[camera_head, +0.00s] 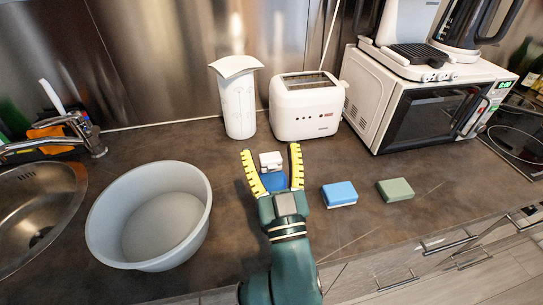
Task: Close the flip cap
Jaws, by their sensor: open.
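A small object with a white cap-like top (270,159) and a blue lower part (273,182) is on the dark counter. The white top appears to be the flip cap, but it is too small to tell how far its lid is raised. My gripper (270,149) is open, its two yellow-padded fingers spread to the left and right of this object. No clear contact shows. The gripper partly hides the blue part.
A grey bowl (110,215) stands left, beside the sink (35,205). A white cylinder (239,110) and a toaster (304,108) stand behind. A blue sponge (340,193) and a green one (396,189) lie right. A microwave (385,95) is back right.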

